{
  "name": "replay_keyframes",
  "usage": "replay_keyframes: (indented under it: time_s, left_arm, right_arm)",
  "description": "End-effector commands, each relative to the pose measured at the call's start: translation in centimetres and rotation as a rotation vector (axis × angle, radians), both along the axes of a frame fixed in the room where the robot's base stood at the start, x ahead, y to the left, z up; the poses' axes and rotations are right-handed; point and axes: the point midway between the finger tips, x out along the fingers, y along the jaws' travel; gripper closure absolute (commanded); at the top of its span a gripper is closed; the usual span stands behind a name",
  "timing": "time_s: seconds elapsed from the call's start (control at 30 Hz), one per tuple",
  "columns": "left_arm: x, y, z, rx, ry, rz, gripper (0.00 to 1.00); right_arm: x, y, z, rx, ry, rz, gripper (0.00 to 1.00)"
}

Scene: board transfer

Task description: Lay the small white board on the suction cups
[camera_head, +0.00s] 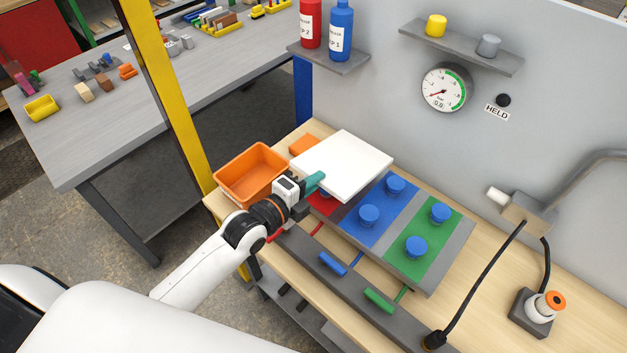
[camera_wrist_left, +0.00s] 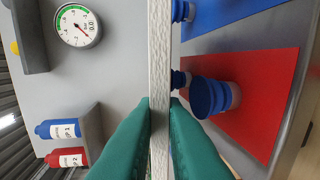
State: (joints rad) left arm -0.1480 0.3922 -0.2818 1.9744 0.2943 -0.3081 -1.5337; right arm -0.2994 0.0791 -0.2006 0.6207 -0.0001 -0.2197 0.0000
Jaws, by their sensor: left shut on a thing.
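The small white board (camera_head: 345,163) is held flat by my left gripper (camera_head: 314,184), shut on its left edge. In the left wrist view the board (camera_wrist_left: 159,70) is edge-on between the green fingers (camera_wrist_left: 159,130). It hangs over the red panel (camera_head: 322,204), mostly hiding it. Blue suction cups stand on the blue panel (camera_head: 379,213) and green panel (camera_head: 424,246). In the left wrist view a blue cup (camera_wrist_left: 213,98) stands on the red panel (camera_wrist_left: 245,105), with a gap between it and the board. My right gripper is out of view.
An orange bin (camera_head: 252,172) stands left of the board, with an orange object (camera_head: 303,145) behind. A gauge (camera_head: 445,88) hangs on the wall beside a HELD label (camera_head: 497,112). Blue (camera_head: 333,263) and green (camera_head: 378,300) handles sit on the front rail. A cable crosses at right.

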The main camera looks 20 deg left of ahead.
Motion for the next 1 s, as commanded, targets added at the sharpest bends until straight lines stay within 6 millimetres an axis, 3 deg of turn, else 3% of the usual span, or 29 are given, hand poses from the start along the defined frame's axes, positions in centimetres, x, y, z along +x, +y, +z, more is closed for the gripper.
replay_keyframes:
  time_s: [0.73,0.77,0.9,1.0]
  left_arm:
    - [0.03,-0.01,-0.61,0.0,-0.003,-0.001,1.0]
    - [0.03,-0.01,-0.61,0.0,-0.003,-0.001,0.86]
    - [0.03,-0.01,-0.62,0.0,-0.003,0.0,0.64]
    - [0.03,-0.01,-0.63,0.0,-0.002,0.0,0.64]
  right_arm:
    - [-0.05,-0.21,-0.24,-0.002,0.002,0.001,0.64]
    - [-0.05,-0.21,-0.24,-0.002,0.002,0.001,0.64]
    - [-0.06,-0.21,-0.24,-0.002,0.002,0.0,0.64]
    - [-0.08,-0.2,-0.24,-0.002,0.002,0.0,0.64]
